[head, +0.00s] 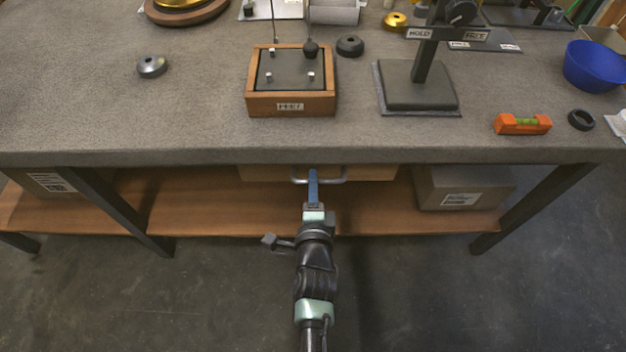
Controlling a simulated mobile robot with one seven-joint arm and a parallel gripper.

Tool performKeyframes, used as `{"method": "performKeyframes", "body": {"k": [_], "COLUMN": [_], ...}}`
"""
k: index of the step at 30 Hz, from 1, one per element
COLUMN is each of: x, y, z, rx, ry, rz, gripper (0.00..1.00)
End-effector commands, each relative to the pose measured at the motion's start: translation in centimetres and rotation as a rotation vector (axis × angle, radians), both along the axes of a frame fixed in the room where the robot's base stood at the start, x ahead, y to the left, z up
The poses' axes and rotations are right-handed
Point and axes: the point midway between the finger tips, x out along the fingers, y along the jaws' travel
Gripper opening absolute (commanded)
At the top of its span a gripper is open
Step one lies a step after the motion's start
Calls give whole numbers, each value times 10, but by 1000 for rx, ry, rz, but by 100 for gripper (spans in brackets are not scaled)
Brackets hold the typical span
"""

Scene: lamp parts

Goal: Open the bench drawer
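The bench drawer (375,173) shows as a strip of light wood just under the front edge of the bench top. The bench top hides most of it, so I cannot tell how far out it stands. Its metal handle (335,181) is a pale bar at the middle of the front. My gripper (313,176) reaches up to the handle from below in the picture. Its narrow blue fingers overlap the handle a little left of its middle. The fingers look like one strip from here, so I cannot tell whether they are closed on the bar.
The grey bench top (200,110) hangs over the drawer. A wooden lower shelf (230,215) carries a grey box (465,188) on the right and another box (45,183) on the left. Dark bench legs (525,208) stand either side. The floor in front is clear.

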Motion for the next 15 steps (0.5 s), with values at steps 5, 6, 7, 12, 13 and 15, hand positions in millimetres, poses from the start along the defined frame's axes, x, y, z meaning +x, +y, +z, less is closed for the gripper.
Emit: {"method": "performKeyframes", "body": {"k": [5, 6, 7, 12, 13, 15], "x": [11, 12, 12, 13, 13, 12], "y": [0, 0, 0, 0, 0, 0], "z": [-2, -2, -2, -2, -2, -2], "rx": [0, 0, 0, 0, 0, 0], "ry": [0, -1, -1, -1, -1, -1], "rz": [0, 0, 0, 0, 0, 0], "gripper": [27, 27, 27, 27, 27, 20]}}
